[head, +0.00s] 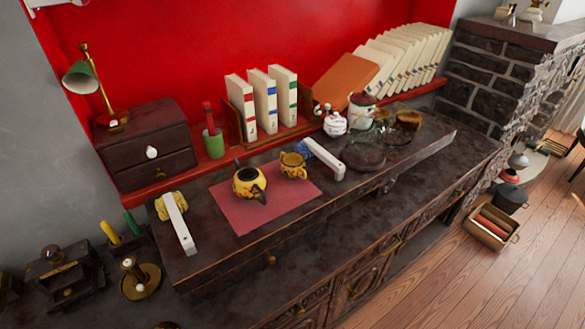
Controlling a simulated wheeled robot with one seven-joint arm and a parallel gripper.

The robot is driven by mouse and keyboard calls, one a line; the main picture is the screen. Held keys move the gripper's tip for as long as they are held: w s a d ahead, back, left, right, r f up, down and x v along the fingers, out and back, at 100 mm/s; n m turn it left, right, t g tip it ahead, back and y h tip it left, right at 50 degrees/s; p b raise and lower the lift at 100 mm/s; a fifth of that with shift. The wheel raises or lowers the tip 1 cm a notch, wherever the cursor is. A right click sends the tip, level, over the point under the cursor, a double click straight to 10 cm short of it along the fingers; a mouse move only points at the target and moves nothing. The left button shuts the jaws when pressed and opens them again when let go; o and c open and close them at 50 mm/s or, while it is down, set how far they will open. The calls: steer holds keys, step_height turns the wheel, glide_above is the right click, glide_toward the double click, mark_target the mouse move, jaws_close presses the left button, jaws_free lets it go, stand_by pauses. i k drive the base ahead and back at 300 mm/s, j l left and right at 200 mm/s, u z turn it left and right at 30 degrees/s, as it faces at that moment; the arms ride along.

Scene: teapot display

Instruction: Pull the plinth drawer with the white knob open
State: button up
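A dark wooden box chest (145,140) stands on the red ledge at the left. Its upper drawer front carries a round white knob (151,152) and looks flush with the box, so it appears shut. A lower drawer front (155,175) with a small dark knob lies under it. The low dark display platform (230,245) in front has a small brass knob (270,260) on its front face, not a white one. My gripper does not show in the head view.
A green-shaded brass lamp (83,78) stands on the chest. A green cup (213,143) is right of it. White bars (180,222) (325,158) flank a red mat (240,220) with a yellow teapot (249,184). Candle holders and boxes crowd the lower left.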

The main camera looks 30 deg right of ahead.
mark_target(122, 155)
steer(key=i+j+z, duration=0.55)
steer(key=j, duration=0.4)
steer(key=i, duration=0.1)
